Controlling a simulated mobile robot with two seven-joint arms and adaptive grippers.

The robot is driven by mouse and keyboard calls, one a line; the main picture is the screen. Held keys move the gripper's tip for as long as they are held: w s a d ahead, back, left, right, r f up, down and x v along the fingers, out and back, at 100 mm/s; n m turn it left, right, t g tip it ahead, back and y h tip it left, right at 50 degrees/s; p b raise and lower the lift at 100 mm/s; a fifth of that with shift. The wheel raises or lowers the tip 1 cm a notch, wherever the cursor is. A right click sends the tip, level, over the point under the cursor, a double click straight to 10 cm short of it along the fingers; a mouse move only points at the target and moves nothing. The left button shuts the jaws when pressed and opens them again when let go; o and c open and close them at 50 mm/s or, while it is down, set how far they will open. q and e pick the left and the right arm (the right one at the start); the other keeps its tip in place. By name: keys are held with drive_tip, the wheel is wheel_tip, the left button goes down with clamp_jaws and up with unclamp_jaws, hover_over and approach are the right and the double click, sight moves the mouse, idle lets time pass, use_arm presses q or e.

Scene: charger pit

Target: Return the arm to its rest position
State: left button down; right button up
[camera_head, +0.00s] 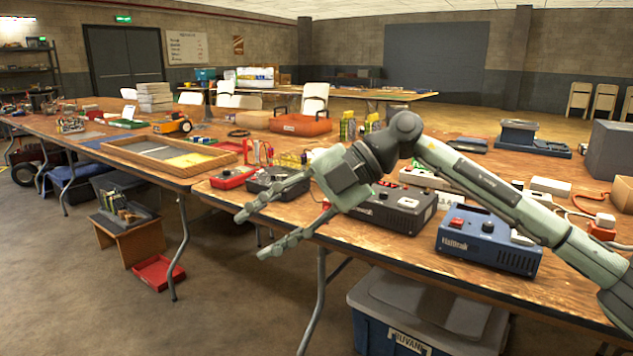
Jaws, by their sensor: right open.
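My right arm comes in from the right edge and reaches left across the front of the wooden table (343,231). My right gripper (250,234) is open and empty. Its two fingers point left, in front of the table's front edge, with clear space between them. A black charger box (398,207) is partly hidden behind the arm and gripper. A blue charger box (489,240) sits on the table below the forearm. My left gripper does not show.
A red charger (232,177) and another black box (277,181) sit near the table's left end. A wooden tray (168,155) lies on the adjoining table. A blue bin (428,312) stands under the table. A small wooden stand (129,240) and open floor are at left.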

drive_tip(key=w+a+r+m+t+y, duration=0.2)
drive_tip(key=w+r+m+t+y, duration=0.2)
drive_tip(key=r+m+t+y, duration=0.45)
drive_tip(key=w+d+f+m+t+h+p, duration=0.2)
drive_tip(key=w+d+f+m+t+h, duration=0.2)
drive_tip(key=w+d+f+m+t, duration=0.45)
drive_tip(key=s+d+f+m+t+h, duration=0.2)
drive_tip(key=d+f+m+h, duration=1.05)
drive_tip(key=f, duration=0.65)
drive_tip(key=s+d+f+m+g+h, duration=0.1)
drive_tip(key=s+d+f+g+h, duration=0.15)
drive_tip(key=s+d+f, duration=0.55)
drive_tip(key=s+d+f+m+g+h, duration=0.15)
drive_tip(key=s+d+f+g, duration=0.35)
drive_tip(key=f, duration=0.6)
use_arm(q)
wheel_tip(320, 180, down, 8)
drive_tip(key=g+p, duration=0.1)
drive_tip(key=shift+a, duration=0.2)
use_arm(e)
drive_tip(key=s+d+f+g, duration=0.1)
drive_tip(key=s+f+g, duration=0.2)
drive_tip(key=s, duration=0.6)
drive_tip(key=s+d+f+g+h, duration=0.1)
drive_tip(key=s+f+g, duration=0.2)
drive_tip(key=s, duration=0.7)
wheel_tip(320, 180, down, 3)
drive_tip(key=shift+s+r+n, duration=0.1)
drive_tip(key=shift+s+n, duration=0.2)
